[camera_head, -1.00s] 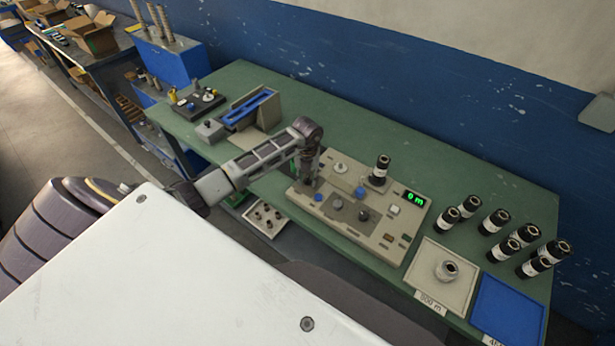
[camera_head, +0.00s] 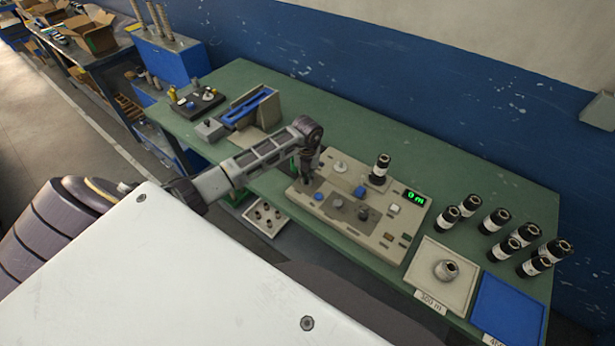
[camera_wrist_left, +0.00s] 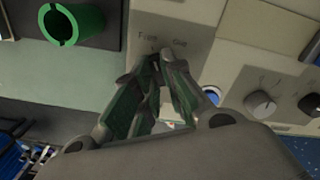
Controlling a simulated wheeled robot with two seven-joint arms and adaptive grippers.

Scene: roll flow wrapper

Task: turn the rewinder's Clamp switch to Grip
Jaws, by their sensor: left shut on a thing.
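The beige rewinder (camera_head: 350,228) lies on the green bench, with a green display reading 0 m (camera_head: 416,197). My left gripper (camera_head: 305,181) points down at its left end. In the left wrist view the fingers (camera_wrist_left: 166,58) are shut at the labels "Free" and "Grip" on the beige panel (camera_wrist_left: 165,25). They are closed on the Clamp switch, which the fingertips hide, so I cannot tell which way it points. My right gripper is not in view.
Several black rolls (camera_head: 494,222), a beige tray (camera_head: 425,285) and a blue tray (camera_head: 508,310) are at the right. A green tube (camera_wrist_left: 72,24) shows in the left wrist view. The bench behind the rewinder is clear.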

